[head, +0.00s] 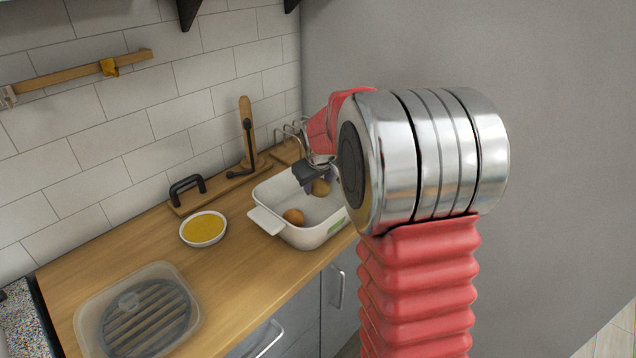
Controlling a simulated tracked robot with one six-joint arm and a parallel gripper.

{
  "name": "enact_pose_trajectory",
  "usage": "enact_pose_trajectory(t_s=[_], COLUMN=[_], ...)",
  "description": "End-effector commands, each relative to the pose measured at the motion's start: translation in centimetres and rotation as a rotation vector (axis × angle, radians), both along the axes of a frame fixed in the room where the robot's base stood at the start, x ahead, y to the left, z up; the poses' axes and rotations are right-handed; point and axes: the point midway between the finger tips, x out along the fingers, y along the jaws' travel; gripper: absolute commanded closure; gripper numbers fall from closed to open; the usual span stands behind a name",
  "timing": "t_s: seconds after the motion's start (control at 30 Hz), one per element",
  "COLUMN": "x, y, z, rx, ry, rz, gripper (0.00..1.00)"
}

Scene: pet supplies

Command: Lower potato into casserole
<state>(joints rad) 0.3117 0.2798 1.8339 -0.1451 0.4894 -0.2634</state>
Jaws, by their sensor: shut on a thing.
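The casserole (313,236) is a white rectangular dish with side handles, standing on the wooden counter in the head view. A round orange-brown item (293,216) lies inside it near the left end. My gripper (318,184) is over the far part of the casserole and is shut on a brown potato (321,188). The potato shows just below the dark fingers, within the casserole's outline. I cannot tell whether it touches the casserole floor. My arm hides the right end of the dish.
A white bowl of yellow contents (204,229) stands left of the casserole. A clear container with a dark ribbed insert (138,312) is at the front left. A board with a black handle (187,190) and a wooden upright (247,130) stand near the tiled wall. Bare counter (238,275) lies in front.

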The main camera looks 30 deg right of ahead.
Motion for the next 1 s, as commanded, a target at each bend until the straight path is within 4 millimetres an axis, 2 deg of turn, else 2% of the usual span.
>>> enact_pose_trajectory(t_s=[1.0], x=[0.0], y=[0.0], z=[-1.1], rx=[-0.001], ry=[-0.001], rz=[0.0], gripper=[0.83])
